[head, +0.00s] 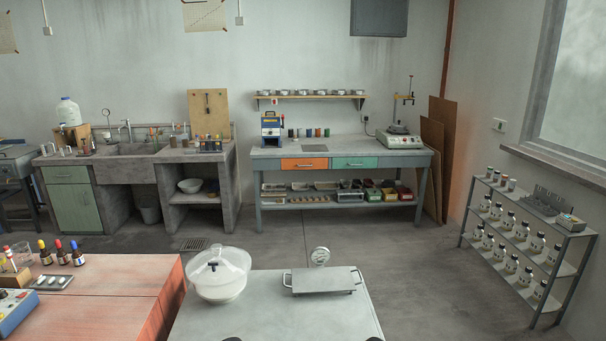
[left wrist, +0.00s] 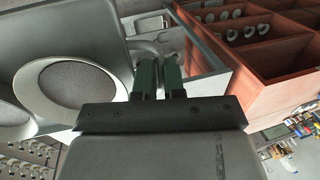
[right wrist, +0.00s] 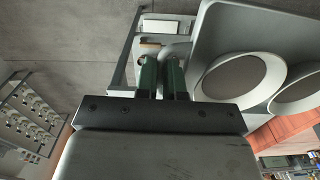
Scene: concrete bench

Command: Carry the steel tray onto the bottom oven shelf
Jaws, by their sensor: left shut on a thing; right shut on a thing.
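The steel tray (left wrist: 60,32) is grey and carries white round dishes (left wrist: 125,70) with grey contents. It fills the upper left of the left wrist view. In the right wrist view the tray (right wrist: 215,25) is at upper right with two dishes (right wrist: 277,75). My left gripper (left wrist: 159,65) is shut on a tray handle at one end. My right gripper (right wrist: 163,66) is shut on a handle at the other end. The tray lies outside the head view, where only dark tips show at the bottom edge. I cannot make out the oven or its bottom shelf.
A pale table (head: 278,315) stands ahead with a lidded clear vessel (head: 219,275) and a flat grey plate with handles (head: 323,280). A reddish bench (head: 125,290) is at left. A rack of jars (head: 525,242) stands right. Open floor (head: 420,270) lies between.

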